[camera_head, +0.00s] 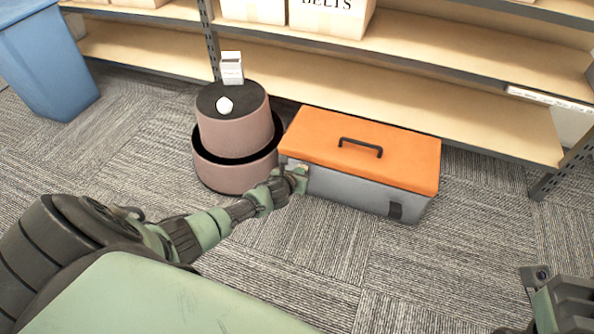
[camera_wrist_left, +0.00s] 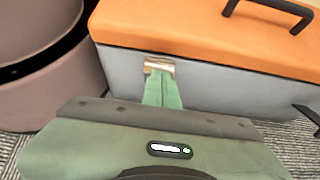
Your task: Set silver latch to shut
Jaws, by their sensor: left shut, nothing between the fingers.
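The toolbox has an orange lid (camera_head: 365,148) and a grey body (camera_head: 350,188), and the lid lies down on the body. The silver latch (camera_wrist_left: 160,63) is on the front face near the left end, just under the lid edge. A black latch (camera_head: 395,211) is near the right end of the same face. My left gripper (camera_head: 300,178) is shut and empty, with its green fingertips (camera_wrist_left: 163,76) at the silver latch, overlapping its lower part. They look very close or touching; I cannot tell which. The latch's exact position is partly hidden by the fingers.
Shelving (camera_head: 430,95) runs behind. A blue bin (camera_head: 50,65) is at the far left. Carpet (camera_head: 300,255) in front is clear.

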